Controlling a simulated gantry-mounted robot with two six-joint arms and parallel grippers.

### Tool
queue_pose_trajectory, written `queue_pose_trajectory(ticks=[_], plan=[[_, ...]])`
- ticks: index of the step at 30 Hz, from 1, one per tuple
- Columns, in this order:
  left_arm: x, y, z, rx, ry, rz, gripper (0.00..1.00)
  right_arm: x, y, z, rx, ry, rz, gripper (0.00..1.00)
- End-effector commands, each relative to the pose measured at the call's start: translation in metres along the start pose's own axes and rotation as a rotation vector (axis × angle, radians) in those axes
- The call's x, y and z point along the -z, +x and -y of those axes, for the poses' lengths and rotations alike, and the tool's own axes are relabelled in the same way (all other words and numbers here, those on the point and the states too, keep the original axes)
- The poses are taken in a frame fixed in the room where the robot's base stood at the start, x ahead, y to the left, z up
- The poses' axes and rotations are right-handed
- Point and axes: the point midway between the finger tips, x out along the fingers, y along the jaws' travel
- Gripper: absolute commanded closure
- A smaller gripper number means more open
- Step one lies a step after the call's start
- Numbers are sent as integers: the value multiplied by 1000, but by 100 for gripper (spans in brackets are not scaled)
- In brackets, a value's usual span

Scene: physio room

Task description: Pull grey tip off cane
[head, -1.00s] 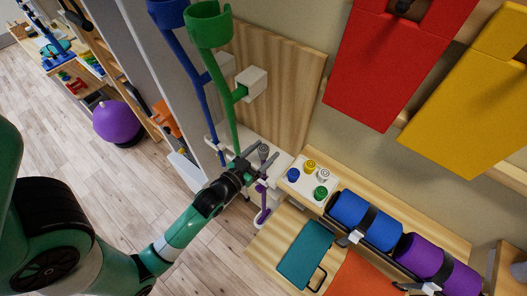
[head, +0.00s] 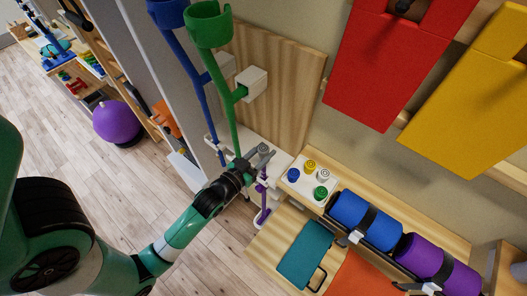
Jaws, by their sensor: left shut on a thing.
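The grey tip (head: 263,150) shows at the upper end of a purple cane (head: 263,197), which is held by the white rack beside the wooden panel. The jaws of my left gripper (head: 258,157) are shut on the tip, and my wrist hides part of the cane below. Whether the tip is still seated on the cane cannot be made out. My right gripper is not in view.
A green cane (head: 229,95) and a blue cane (head: 201,90) stand close to the left gripper. A white tray (head: 297,187) with several coloured tips lies to the right. Blue (head: 365,220) and purple (head: 436,262) rolls lie further right. Open floor is at left.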

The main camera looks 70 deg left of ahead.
Motion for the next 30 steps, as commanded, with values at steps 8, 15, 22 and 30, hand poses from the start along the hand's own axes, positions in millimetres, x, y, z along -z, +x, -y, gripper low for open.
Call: queue_pose_trajectory(ticks=[8,15,22,30], plan=[[7,-1,0,0,0,-2,100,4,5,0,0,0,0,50],[16,-2,0,0,0,-4,100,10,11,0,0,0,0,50],[25,-3,0,0,0,-6,100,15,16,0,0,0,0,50],[34,-5,0,0,0,-5,100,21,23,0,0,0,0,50]])
